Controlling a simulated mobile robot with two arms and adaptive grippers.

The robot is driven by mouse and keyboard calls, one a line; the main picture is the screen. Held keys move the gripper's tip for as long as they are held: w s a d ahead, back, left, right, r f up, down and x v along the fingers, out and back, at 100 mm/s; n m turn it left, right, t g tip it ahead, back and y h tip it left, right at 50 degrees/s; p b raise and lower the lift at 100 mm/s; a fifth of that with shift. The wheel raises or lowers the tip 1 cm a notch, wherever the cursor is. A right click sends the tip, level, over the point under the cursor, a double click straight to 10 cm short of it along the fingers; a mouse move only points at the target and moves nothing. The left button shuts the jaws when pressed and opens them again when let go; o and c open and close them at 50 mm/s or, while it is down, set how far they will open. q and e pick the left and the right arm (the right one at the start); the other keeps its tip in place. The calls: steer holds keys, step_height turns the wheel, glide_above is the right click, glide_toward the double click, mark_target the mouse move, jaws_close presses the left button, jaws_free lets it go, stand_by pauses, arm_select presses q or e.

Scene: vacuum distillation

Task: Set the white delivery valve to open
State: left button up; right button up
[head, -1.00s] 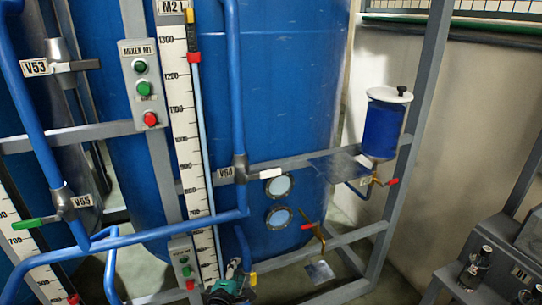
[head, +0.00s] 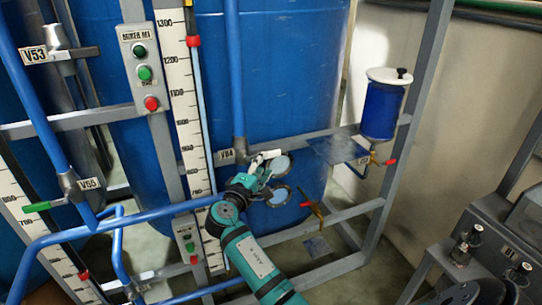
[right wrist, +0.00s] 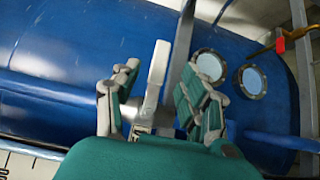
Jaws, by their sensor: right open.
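The white valve handle (head: 265,156) sticks out to the right of the blue vertical pipe beside the label V54 (head: 226,155). My right gripper (head: 268,168) is at this handle, with its fingers open. In the right wrist view the white handle (right wrist: 156,70) stands between the two open fingers (right wrist: 158,90), apart from the right one. The valve body is partly hidden behind my gripper. My left gripper is not in view.
A large blue tank (head: 290,70) with round sight windows (head: 279,197) stands just behind. A blue pipe (head: 150,217) runs close by my right gripper. A blue vessel (head: 382,110) hangs on the grey frame at right.

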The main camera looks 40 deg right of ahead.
mark_target(270, 156)
steer(key=b+x, duration=0.1)
steer(key=x, duration=0.5)
steer(key=shift+w+d, duration=0.1)
steer(key=shift+d, duration=0.15)
jaws_close()
